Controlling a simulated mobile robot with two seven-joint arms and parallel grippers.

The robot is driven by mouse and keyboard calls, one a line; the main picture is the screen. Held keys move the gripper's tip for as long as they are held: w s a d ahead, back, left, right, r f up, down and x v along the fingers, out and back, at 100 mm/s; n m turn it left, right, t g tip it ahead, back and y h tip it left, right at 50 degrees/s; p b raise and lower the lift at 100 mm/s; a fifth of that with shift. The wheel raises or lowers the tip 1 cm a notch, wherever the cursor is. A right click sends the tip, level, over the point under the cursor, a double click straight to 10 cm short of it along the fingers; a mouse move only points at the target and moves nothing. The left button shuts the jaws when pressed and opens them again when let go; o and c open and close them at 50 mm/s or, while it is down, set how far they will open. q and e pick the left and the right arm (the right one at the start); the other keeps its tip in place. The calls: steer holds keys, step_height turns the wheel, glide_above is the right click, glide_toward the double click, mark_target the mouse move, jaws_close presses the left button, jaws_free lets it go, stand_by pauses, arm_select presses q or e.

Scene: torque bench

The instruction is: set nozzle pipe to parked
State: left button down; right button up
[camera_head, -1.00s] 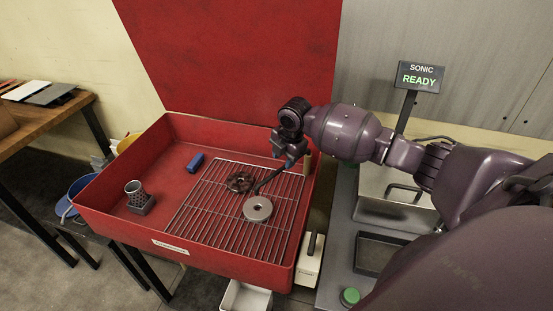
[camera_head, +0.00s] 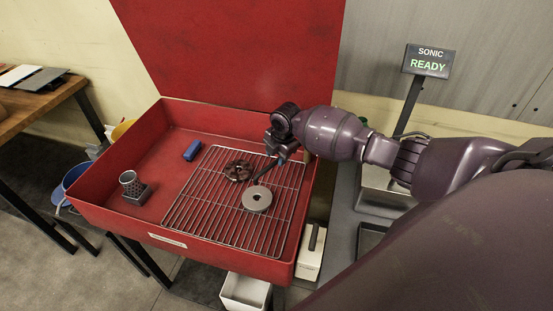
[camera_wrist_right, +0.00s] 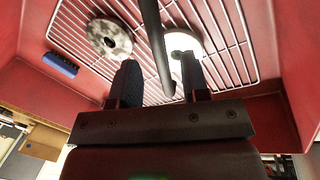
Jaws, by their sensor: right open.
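The nozzle pipe (camera_head: 264,171) is a thin dark rod, slanting down over the grate in the red basin towards a pale ring. In the right wrist view the pipe (camera_wrist_right: 155,45) runs from the top edge down between the fingers, its end free above the palm. My right gripper (camera_head: 277,151) is at the pipe's upper part, near the basin's right side. In the wrist view the right gripper (camera_wrist_right: 158,68) is open, one finger on each side of the pipe; contact cannot be told. The pipe's mount is hidden. My left gripper is not in view.
The red basin (camera_head: 105,212) holds a wire grate (camera_head: 205,205) with a dark round part (camera_head: 238,171) and a pale ring (camera_head: 257,198). A blue block (camera_head: 192,150) and a perforated cup (camera_head: 134,187) are left of the grate. A sign (camera_head: 430,61) reads SONIC READY.

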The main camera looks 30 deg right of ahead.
steer(key=shift+w+f, duration=0.25)
steer(key=shift+f, duration=0.8)
steer(key=shift+c, duration=0.2)
jaws_close()
